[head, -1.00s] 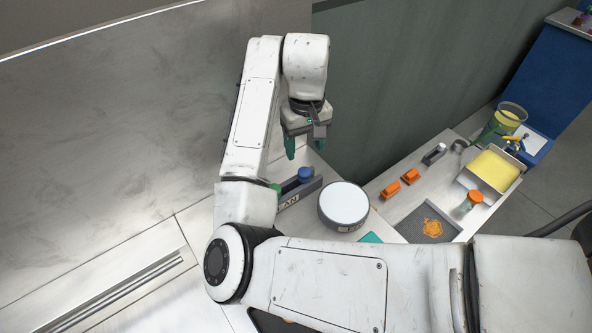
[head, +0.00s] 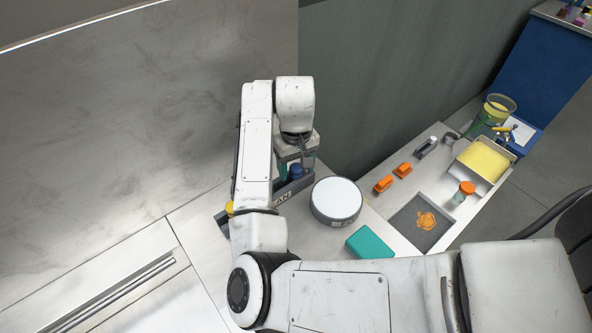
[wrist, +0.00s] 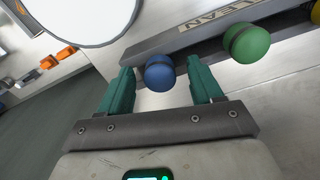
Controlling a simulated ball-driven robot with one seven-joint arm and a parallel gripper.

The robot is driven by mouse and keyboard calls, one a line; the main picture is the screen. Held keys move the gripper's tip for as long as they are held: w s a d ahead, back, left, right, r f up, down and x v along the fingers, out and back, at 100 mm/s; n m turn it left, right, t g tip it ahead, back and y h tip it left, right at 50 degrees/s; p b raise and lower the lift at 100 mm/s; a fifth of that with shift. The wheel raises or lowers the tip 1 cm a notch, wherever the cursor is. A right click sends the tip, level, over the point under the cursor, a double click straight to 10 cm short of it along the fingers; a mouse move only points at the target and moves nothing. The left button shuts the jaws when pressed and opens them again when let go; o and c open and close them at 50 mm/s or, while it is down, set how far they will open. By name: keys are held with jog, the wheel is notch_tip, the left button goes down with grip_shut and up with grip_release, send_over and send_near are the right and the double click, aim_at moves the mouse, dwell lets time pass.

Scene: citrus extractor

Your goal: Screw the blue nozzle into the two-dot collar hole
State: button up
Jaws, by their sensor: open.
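The blue nozzle (wrist: 160,73) shows its round cap in the wrist view, at the edge of a grey rack (wrist: 150,48) marked "LEAN". It also shows in the head view (head: 296,169), partly hidden by my gripper. My gripper (wrist: 159,68) is open, with one green finger on each side of the blue cap in the wrist view. I see gaps beside the cap, and cannot tell how far down the fingers reach. A green-capped piece (wrist: 247,44) sits to the right in the same rack. I cannot make out a two-dot collar hole in either view.
A round grey drum with a white top (head: 336,200) stands close to the rack. A teal block (head: 369,243), orange pieces (head: 383,184), a dark mat (head: 408,228) and a tray with yellow contents (head: 487,160) lie to the right. A wall stands behind.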

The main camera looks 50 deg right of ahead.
jog(key=shift+c, duration=0.5)
jog(key=c, duration=1)
jog(key=shift+c, duration=0.2)
jog(key=shift+r, duration=0.15)
